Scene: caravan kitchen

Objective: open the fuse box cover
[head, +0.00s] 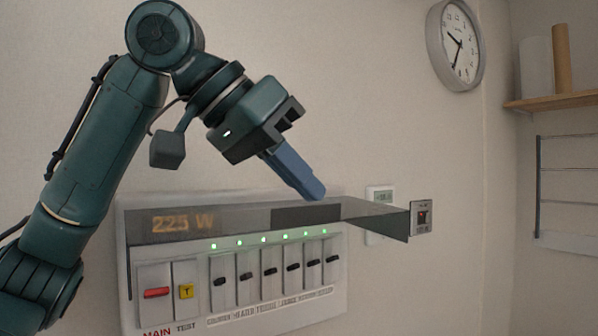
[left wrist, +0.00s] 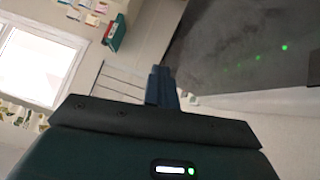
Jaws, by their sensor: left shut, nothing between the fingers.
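The fuse box (head: 205,262) is a white panel on the wall in the head view. Its smoky see-through cover (head: 374,215) stands raised, sticking out from the top of the box and seen nearly edge-on. The switches and green lights below it are uncovered. My left gripper (head: 314,190) is shut and empty, its blue fingertips at the cover's upper right part; I cannot tell whether they touch it. In the left wrist view, the shut fingers (left wrist: 160,86) are beside the dark cover (left wrist: 225,40), with green lights showing. My right gripper is out of view.
A red main switch (head: 156,293) and yellow test button (head: 186,292) sit at the box's lower left. A small white thermostat (head: 380,196) and a wall plate (head: 422,217) are to the right. A clock (head: 455,45) and wooden shelf (head: 560,98) are farther right.

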